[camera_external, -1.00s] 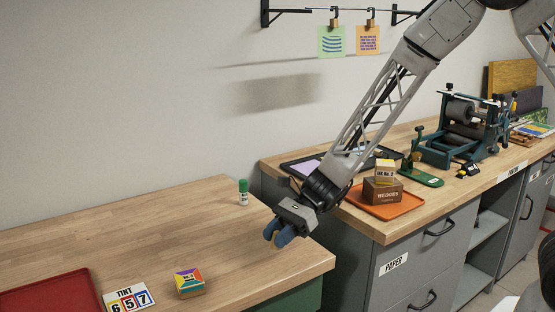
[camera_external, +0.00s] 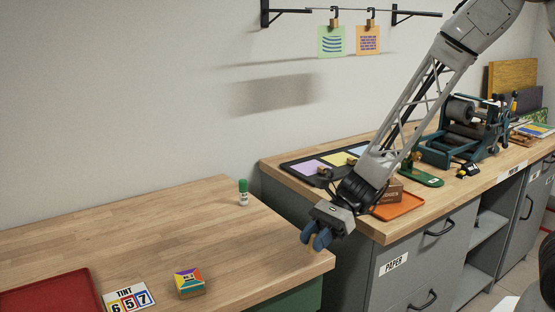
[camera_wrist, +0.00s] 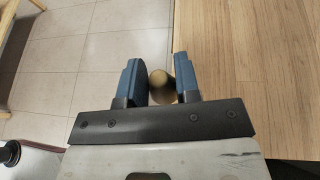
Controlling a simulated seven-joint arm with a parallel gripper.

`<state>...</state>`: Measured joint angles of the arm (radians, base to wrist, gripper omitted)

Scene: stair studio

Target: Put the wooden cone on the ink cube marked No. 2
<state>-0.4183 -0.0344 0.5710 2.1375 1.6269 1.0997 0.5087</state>
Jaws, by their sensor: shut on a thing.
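My gripper (camera_external: 314,240) hangs near the right end of the left table, fingers pointing down. In the wrist view my gripper (camera_wrist: 158,76) is shut on a small round tan wooden piece, which looks like the wooden cone (camera_wrist: 162,88), between the blue fingers. The cone cannot be made out in the external view. The ink cube marked No. 2 is hidden behind my arm in the external view; earlier it showed on the brown wedges box (camera_external: 394,191), on the orange tray (camera_external: 404,206).
The left table (camera_external: 130,232) holds a red tray (camera_external: 45,292), a tint card (camera_external: 129,299), a multicoloured block (camera_external: 189,283) and a green-capped bottle (camera_external: 243,193). A gap separates it from the right bench, which carries a teal press (camera_external: 455,145) and a black tray (camera_external: 300,170).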

